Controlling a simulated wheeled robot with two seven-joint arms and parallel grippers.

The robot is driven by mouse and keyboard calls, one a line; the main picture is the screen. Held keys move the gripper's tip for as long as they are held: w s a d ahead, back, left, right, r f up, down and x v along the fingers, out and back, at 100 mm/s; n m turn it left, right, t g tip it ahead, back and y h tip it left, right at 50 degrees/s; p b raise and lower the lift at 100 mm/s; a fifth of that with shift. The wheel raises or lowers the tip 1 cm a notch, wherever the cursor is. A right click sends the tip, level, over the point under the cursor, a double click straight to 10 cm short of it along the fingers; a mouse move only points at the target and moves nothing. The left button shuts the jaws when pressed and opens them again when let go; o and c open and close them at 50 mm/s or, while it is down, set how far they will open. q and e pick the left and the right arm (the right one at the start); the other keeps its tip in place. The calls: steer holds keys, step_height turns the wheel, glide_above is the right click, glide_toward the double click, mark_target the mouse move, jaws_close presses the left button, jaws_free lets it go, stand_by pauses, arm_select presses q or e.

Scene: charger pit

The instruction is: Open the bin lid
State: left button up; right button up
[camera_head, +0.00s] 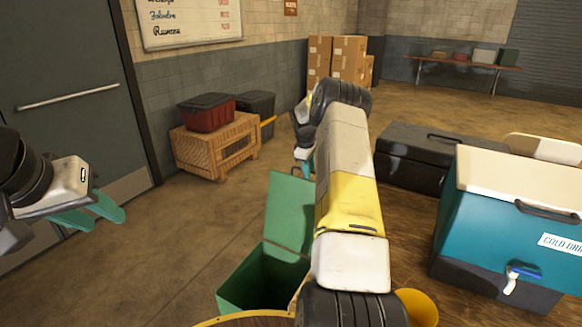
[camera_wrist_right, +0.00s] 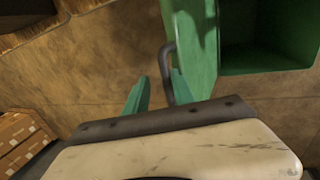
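The green bin (camera_head: 250,290) stands on the floor at the bottom centre of the head view. Its lid (camera_head: 288,208) is raised and tilted up, and the dark inside shows. In the right wrist view the lid (camera_wrist_right: 192,40) carries a dark bent handle (camera_wrist_right: 168,65), beside the bin's open inside (camera_wrist_right: 265,35). My right gripper (camera_wrist_right: 158,92) is open, with the handle between its fingers, nearer the right one; a gap shows on the left. My right arm hides part of the lid and bin. My left gripper (camera_head: 98,212) looks open and empty, far left of the bin.
A teal cooler (camera_head: 490,220) and a black chest (camera_head: 410,155) stand to the right. A wooden crate (camera_head: 215,150) with a red tote (camera_head: 208,113) is behind left. Cardboard boxes (camera_head: 345,58) stand at the back. Floor left of the bin is clear.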

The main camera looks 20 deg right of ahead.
steer(key=v, duration=0.6)
steer(key=shift+r, duration=0.45)
